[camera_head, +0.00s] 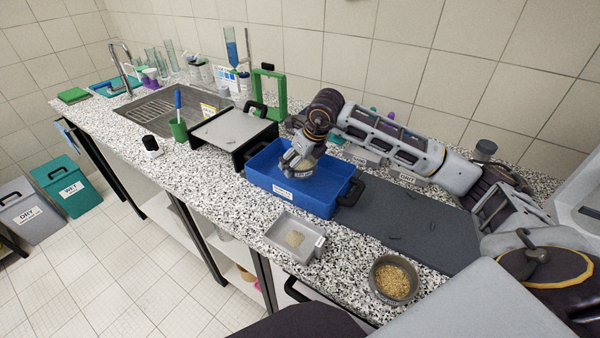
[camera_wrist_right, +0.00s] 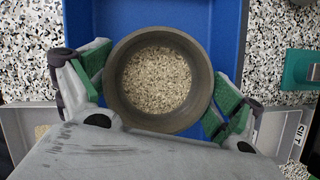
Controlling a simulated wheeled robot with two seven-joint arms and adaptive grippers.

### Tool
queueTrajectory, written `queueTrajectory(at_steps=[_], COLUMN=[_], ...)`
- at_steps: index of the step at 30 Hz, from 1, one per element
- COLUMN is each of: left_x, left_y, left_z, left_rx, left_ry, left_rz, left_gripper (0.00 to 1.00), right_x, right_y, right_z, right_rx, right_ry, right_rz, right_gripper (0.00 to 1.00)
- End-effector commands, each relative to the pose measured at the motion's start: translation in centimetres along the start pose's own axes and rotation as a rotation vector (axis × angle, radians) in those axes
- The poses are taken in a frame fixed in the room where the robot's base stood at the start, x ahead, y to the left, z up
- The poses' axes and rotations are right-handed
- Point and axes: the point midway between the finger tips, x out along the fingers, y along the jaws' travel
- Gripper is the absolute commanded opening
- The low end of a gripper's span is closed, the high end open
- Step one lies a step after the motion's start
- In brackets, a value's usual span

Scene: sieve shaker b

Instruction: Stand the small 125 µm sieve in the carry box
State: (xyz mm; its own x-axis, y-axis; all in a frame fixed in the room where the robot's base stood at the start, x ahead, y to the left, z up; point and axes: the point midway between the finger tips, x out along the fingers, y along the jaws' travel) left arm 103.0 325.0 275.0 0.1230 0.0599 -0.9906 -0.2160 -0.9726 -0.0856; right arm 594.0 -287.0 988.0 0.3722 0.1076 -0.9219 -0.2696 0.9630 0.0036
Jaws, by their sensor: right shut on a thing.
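My right gripper (camera_head: 299,163) is shut on a round grey-brown sieve (camera_wrist_right: 158,122), one green-padded finger on each side of it. The sieve is level and has pale grain (camera_wrist_right: 156,80) in it. In the head view my fingers mostly hide it, and its label is too small to read. The blue carry box (camera_head: 305,204) stands on the counter with a dark handle at its right end. The held sieve is over the box opening. I cannot tell whether it touches the box floor. My left gripper is not in view.
A grey tray (camera_head: 309,231) with a little grain and a round bowl of grain (camera_head: 374,283) stand along the counter's front edge. A grey-topped black stand (camera_head: 232,130) is left of the box. A dark mat (camera_head: 418,225) lies to its right.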

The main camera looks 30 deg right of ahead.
Motion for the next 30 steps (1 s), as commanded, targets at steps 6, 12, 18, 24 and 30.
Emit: queueTrajectory(at_steps=[6,12,18,24,30], left_x=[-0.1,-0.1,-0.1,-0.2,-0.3], left_y=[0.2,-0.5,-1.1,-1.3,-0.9], left_z=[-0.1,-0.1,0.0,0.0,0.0], left_rx=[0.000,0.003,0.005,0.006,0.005], left_ry=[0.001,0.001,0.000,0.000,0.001], left_rz=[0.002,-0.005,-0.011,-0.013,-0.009], left_gripper=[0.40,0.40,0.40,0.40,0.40], right_x=[0.7,0.6,1.6,3.5,4.1], right_y=[0.0,0.0,0.0,0.0,0.0], right_z=[-0.2,-0.2,-0.7,-1.5,-1.7], right_rx=[0.000,0.000,0.000,0.000,0.000], right_ry=[-0.002,-0.002,0.001,0.000,-0.002], right_rz=[0.000,0.000,0.000,0.000,0.000], right_gripper=[0.64,0.64,0.64,0.64,0.64])
